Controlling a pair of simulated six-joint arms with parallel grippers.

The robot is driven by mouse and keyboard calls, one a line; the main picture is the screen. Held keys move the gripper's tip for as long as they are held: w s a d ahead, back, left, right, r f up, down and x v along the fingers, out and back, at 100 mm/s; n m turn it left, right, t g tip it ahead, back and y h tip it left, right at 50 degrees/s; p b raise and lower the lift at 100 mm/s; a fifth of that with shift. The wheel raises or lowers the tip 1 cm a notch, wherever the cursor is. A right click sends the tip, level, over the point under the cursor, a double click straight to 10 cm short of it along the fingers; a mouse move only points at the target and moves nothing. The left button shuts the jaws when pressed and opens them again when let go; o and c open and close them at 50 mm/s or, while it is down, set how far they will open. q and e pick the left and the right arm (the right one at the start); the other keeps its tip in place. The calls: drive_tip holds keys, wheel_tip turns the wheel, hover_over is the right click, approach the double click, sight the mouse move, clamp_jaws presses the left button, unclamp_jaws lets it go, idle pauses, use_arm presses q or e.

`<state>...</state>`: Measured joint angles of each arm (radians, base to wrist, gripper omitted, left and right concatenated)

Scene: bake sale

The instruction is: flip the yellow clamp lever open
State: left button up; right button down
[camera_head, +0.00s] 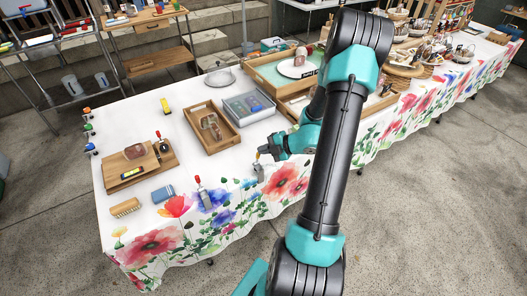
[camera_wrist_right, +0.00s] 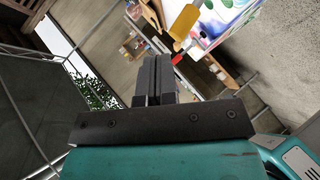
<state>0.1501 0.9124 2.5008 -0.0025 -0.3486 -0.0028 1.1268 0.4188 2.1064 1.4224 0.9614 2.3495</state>
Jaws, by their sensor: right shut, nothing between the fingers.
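The yellow clamp lever (camera_head: 258,156) stands up from a grey metal clamp (camera_head: 258,170) on the table's front edge in the head view. My right gripper (camera_head: 265,150) is right beside the lever; whether they touch cannot be told. In the right wrist view the gripper's fingers (camera_wrist_right: 156,78) are shut with nothing between them. A yellow handle (camera_wrist_right: 187,22), seemingly the lever, shows there just right of and beyond the fingertips. My left gripper is not in view.
A red-topped clamp (camera_head: 201,192) stands on the front edge to the left. A wooden tray (camera_head: 228,141) and a grey tray (camera_head: 240,116) lie behind the yellow lever. The cloth left of it is partly clear.

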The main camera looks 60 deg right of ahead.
drive_tip(key=shift+r, duration=0.2)
idle(0.3)
drive_tip(key=s+d+r, duration=0.1)
drive_tip(key=s+r, duration=0.7)
drive_tip(key=s, duration=0.2)
drive_tip(key=shift+s+d, duration=0.15)
drive_tip(key=shift+d, duration=0.25)
